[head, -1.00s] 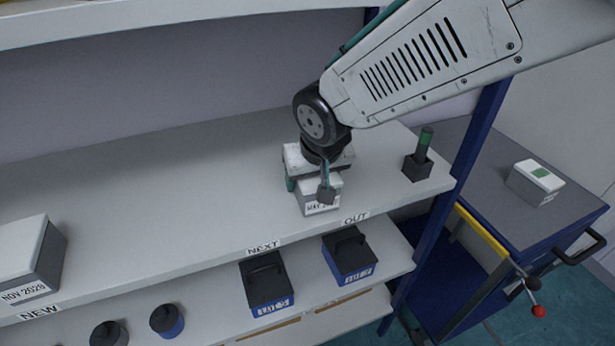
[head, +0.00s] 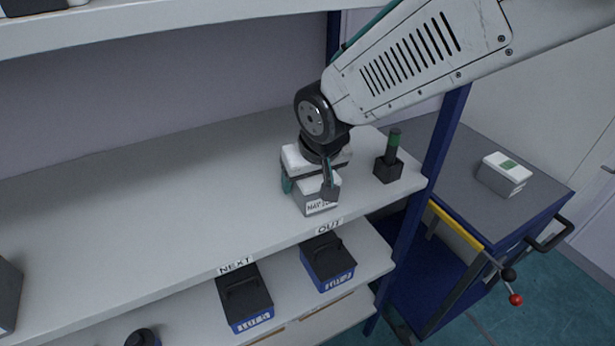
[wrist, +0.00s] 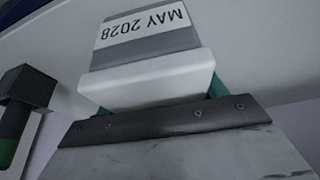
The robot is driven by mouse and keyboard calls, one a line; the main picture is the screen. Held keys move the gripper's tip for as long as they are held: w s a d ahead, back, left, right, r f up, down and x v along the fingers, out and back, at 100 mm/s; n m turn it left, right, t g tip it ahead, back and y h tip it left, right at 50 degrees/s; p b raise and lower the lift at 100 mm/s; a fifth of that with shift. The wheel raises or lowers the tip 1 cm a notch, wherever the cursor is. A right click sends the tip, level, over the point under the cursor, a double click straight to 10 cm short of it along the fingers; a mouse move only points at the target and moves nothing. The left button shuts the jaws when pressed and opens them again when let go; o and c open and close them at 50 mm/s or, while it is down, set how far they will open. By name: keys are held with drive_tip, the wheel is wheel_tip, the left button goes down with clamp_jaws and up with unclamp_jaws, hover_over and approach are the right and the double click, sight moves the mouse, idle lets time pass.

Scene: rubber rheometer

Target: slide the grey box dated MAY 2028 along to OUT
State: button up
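The grey box (head: 318,206) with a white lid stands on the upper shelf, just behind and a little left of the OUT label (head: 329,227). Its label reads MAY 2028 in the wrist view (wrist: 146,28). My gripper (head: 309,183) is over it from behind and above, with teal fingers on its two sides. The fingers look closed on the box; their tips are partly hidden. The box appears upright on the shelf.
A black holder with a green-topped handle (head: 389,165) stands on the shelf right of the box, near the blue post (head: 443,130). The NEXT label (head: 237,266) is on the edge to the left. Dark lot boxes (head: 327,262) sit below.

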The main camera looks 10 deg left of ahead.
drive_tip(key=o, duration=0.3)
drive_tip(key=v, duration=0.8)
drive_tip(key=s+d+r+m+h, duration=0.1)
drive_tip(key=s+d+r+m, duration=0.1)
drive_tip(key=d, duration=0.9)
drive_tip(key=s+d+r+m+h, duration=0.1)
drive_tip(key=s+d+r+m, duration=0.15)
drive_tip(key=d, duration=0.85)
drive_tip(key=s+d+f+m+g, duration=0.2)
drive_tip(key=s+d, duration=0.8)
drive_tip(key=s, duration=0.2)
drive_tip(key=shift+s+d+g, duration=0.2)
drive_tip(key=shift+s+g, duration=0.1)
drive_tip(key=shift+s, duration=0.1)
